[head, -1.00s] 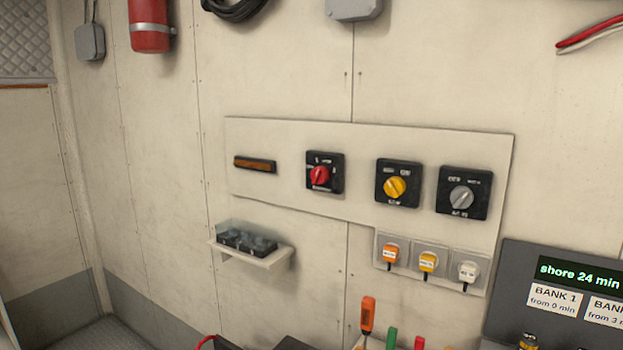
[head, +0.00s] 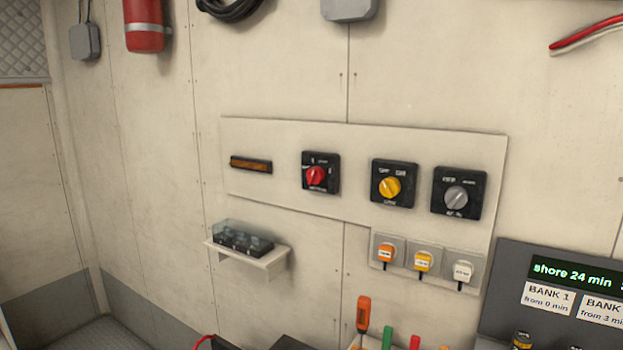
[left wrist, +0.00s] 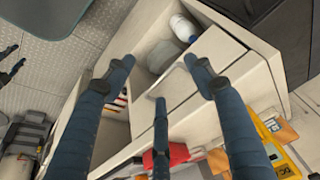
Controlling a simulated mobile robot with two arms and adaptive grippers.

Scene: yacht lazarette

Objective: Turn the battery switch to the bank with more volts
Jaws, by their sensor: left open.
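A red rotary switch (head: 316,175) on a black square plate sits on the pale wall panel (head: 280,195). A yellow rotary switch (head: 389,188) and a grey one (head: 456,197) are to its right. Their small labels are too blurred to read. A dark display (head: 573,273) at the right reads "shore 24 min", with cards for "BANK 1" (head: 547,298) and a second, cut-off bank. No volts reading is legible. My left gripper (left wrist: 160,82) shows in the left wrist view, fingers spread and empty, above a pale cabinet. It is not in the head view. My right gripper is not seen.
An amber strip (head: 250,165) is on the panel's left. A small shelf (head: 262,262) with a clear-covered black block juts out below. An orange-handled tool (head: 363,313) stands below.

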